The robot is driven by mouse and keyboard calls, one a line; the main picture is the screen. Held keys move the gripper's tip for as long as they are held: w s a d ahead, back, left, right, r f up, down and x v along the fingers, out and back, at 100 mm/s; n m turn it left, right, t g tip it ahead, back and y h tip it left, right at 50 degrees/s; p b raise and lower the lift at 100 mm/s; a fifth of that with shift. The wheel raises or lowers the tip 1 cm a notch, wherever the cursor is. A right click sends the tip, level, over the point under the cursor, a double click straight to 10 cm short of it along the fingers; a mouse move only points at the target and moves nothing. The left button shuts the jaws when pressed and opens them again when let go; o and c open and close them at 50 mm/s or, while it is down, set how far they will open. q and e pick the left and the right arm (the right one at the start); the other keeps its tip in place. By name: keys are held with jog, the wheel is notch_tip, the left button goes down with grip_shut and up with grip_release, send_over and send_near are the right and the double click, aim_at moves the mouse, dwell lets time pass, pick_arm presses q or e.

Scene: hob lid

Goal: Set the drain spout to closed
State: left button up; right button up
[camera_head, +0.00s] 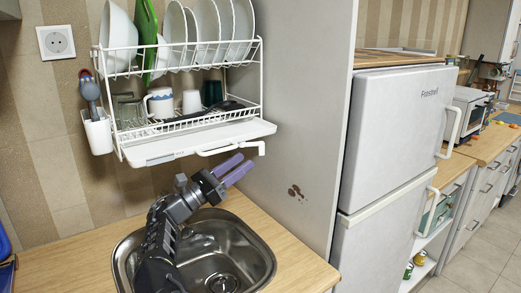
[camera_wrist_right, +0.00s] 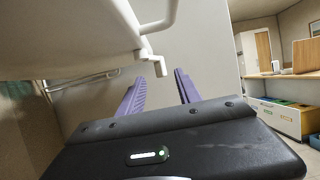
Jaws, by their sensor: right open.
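The drain spout (camera_head: 240,148) is a thin white bent tube under the front right corner of the dish rack's drip tray (camera_head: 190,143). In the head view it runs along the tray's underside and ends in a short hooked tip at the right. In the right wrist view the spout (camera_wrist_right: 153,56) hangs ahead, its tip between the lines of the two fingers. My right gripper (camera_head: 246,162) has purple fingers and is open and empty, just below the spout. The same gripper (camera_wrist_right: 161,80) shows no contact with it that I can make out. My left gripper is out of view.
The wall-mounted dish rack (camera_head: 261,85) holds plates, bowls and cups. A steel sink (camera_head: 262,255) lies below, in a wooden counter (camera_head: 298,262). A tall grey panel (camera_head: 300,130) stands close on the right, beside a white fridge (camera_head: 395,125). A cutlery holder (camera_head: 97,133) hangs at the left.

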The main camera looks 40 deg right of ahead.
aim_at(261, 155)
jog(key=p+x, duration=0.2)
jog(key=x, duration=0.6)
jog(key=shift+c, duration=0.3)
grip_shut()
